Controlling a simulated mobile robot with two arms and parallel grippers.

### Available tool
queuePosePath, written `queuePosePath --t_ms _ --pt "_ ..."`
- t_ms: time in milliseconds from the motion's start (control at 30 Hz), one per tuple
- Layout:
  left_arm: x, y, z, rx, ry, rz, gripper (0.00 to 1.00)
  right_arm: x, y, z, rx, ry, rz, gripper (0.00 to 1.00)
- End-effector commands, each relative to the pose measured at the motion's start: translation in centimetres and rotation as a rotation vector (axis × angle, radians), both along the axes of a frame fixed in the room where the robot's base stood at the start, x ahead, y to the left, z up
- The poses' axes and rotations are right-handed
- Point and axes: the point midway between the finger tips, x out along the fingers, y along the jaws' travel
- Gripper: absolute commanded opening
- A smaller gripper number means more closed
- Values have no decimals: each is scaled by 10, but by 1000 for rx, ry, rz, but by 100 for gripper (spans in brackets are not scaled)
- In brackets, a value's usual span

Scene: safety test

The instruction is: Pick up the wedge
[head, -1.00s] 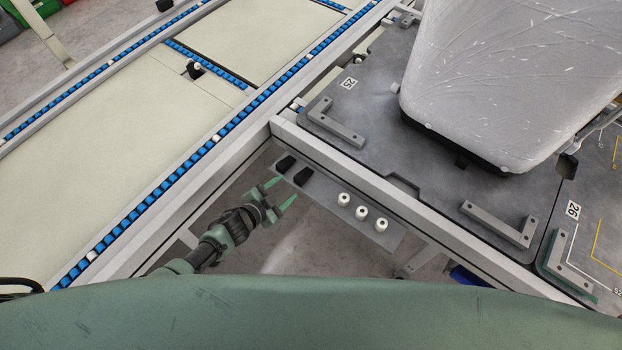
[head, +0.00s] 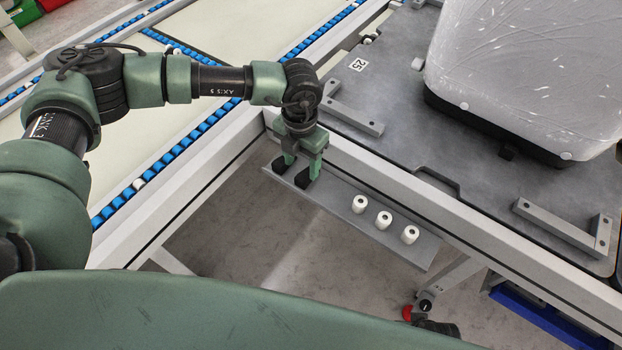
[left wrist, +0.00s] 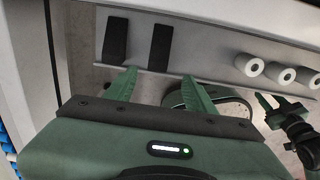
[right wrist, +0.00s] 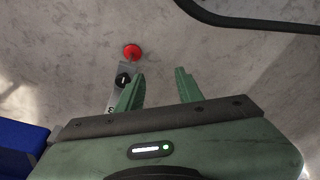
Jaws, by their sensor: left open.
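Two black blocks, likely the wedges, sit side by side on a narrow grey shelf (head: 345,215) below the table edge. In the head view the left block (head: 281,165) and the right block (head: 303,181) are partly covered by my left gripper (head: 299,170). In the left wrist view the left block (left wrist: 116,40) and right block (left wrist: 160,47) lie ahead of the open, empty fingers (left wrist: 158,76). The fingertips look close to the blocks; I cannot tell whether they touch. My right gripper (right wrist: 160,75) is open and empty over the floor.
Three white rollers (head: 384,220) stand on the shelf to the right. The frame rail (head: 400,185) runs just above it. A large grey wrapped case (head: 530,75) lies on the table. A blue-roller conveyor (head: 190,143) is at left. A red knob (right wrist: 132,51) shows in the right wrist view.

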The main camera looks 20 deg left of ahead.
Motion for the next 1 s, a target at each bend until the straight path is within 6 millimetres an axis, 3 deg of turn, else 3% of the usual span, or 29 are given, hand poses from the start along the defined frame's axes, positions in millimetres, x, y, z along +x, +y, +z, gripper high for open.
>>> queuePosePath --t_ms 500,800,1000 --pt "4 3 -66 -4 3 -1 55 11 1 26 2 -16 -3 36" --pt "4 3 -70 -7 2 -1 55 12 1 29 2 -17 -3 36" --pt "4 3 -70 -7 2 -1 0 12 1 29 2 -17 -3 36"
